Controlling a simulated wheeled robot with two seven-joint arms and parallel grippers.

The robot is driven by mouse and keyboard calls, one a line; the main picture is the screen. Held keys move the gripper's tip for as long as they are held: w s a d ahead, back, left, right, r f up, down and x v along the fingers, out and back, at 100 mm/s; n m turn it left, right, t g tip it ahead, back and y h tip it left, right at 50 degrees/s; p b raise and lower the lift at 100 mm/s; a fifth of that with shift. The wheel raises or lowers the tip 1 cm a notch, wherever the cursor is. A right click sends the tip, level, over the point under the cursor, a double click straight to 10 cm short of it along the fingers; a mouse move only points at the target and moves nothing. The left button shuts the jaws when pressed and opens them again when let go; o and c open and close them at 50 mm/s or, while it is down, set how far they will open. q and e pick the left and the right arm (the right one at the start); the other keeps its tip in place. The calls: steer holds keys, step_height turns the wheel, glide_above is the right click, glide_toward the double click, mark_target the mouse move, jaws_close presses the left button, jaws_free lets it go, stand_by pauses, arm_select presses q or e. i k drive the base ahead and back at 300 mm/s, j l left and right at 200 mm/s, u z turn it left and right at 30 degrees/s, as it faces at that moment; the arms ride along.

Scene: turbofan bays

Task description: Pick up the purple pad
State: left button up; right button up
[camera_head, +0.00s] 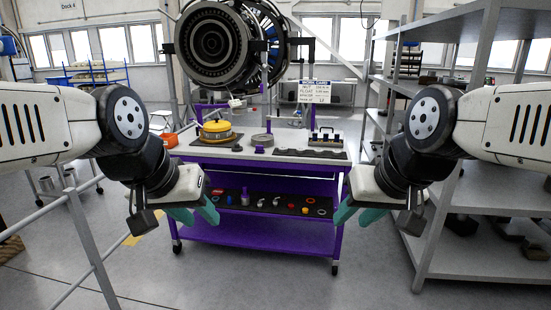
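A small purple block (259,149), which looks like the purple pad, sits at the front edge of the workbench top (230,153), in front of a grey round disc (262,140). It is small in the picture and its exact shape is hard to tell. My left gripper (196,216) hangs in front of the bench's left side, its teal fingers apart and empty. My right gripper (352,214) hangs in front of the bench's right side, its teal fingers apart and empty. Neither gripper touches the purple block.
The bench also holds a yellow round part (216,131), a dark mat (310,154), a dark handled holder (327,139) and a sign (314,92). Small coloured parts lie on the lower shelf (272,204). Grey shelving (480,262) stands at right, a railing (84,235) at left.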

mark_target(259, 148)
steer(key=i+l, duration=0.1)
steer(key=i, duration=0.25)
steer(key=z, duration=3.05)
steer(key=u, duration=3.25)
steer(key=i+j, duration=0.15)
steer(key=i, duration=0.45)
steer(key=i+j, duration=0.2)
steer(key=i, duration=0.4)
steer(key=i+j, duration=0.15)
steer(key=i, duration=0.45)
steer(key=i+j, duration=0.2)
steer(key=i, duration=0.4)
